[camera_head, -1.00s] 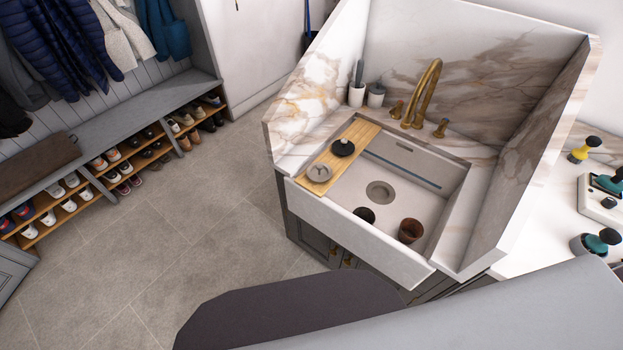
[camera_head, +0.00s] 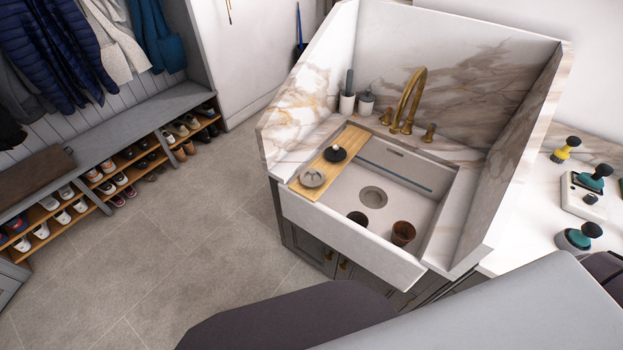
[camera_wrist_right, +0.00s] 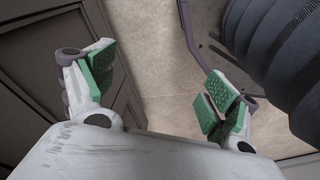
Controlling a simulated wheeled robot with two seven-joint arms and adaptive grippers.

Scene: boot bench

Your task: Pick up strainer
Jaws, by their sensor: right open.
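A round grey, metallic-looking piece (camera_head: 312,178), which looks like the strainer, lies on the front end of the wooden board (camera_head: 308,192) across the left side of the sink. A black round piece with a pale knob (camera_head: 335,154) sits behind it on the same board. My right gripper (camera_wrist_right: 162,85) is open and empty in the right wrist view, its green pads wide apart above the floor, beside dark cabinet panels. The strainer does not show in that view. Neither gripper shows in the head view.
The white sink (camera_head: 335,240) holds a dark round cup (camera_head: 358,217) and a brown pot (camera_head: 403,233). A brass faucet (camera_head: 410,100) and high marble walls stand around it. The floor (camera_head: 180,240) at left is clear.

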